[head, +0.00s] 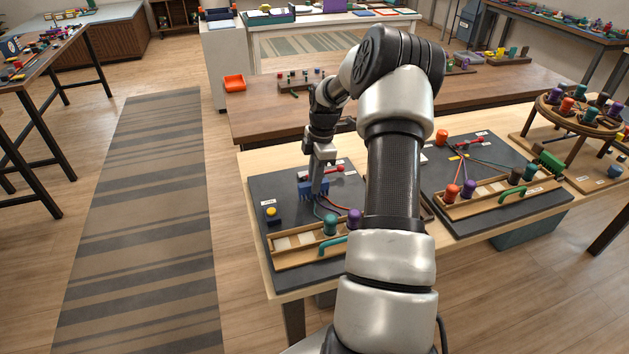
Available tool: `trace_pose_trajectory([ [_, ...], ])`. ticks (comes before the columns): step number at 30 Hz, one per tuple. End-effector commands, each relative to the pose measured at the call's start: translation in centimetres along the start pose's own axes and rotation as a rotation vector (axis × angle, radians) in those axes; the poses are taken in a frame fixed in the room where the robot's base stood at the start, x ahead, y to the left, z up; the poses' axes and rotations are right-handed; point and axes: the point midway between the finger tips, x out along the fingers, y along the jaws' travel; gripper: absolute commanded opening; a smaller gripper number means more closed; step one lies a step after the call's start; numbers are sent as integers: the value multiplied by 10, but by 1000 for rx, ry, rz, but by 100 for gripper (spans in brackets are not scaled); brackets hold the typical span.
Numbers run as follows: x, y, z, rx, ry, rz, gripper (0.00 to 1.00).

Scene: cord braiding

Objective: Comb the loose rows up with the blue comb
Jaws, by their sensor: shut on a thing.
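My gripper (320,185) is over the left dark board (265,187) on the light wood table, pointing down. It is shut on the blue comb (306,190), whose teeth point down toward the board. Cords (323,211) run from near the comb toward a teal bobbin (330,225) and a purple bobbin (354,216). The braided rows are too small and too covered by the comb and gripper to make out. Whether the teeth touch the cords I cannot tell.
A wooden rack (290,245) lies at the board's front edge, with a green handle (333,246). A second board (485,165) with bobbins is to the right. My arm hides the middle between the boards.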

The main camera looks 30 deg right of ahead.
Motion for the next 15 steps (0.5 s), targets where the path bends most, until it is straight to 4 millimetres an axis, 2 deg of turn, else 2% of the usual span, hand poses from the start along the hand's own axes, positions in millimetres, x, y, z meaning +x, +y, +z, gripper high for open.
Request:
trace_pose_trajectory([
  [15, -50, -5, -6, 0, 0, 1, 0],
])
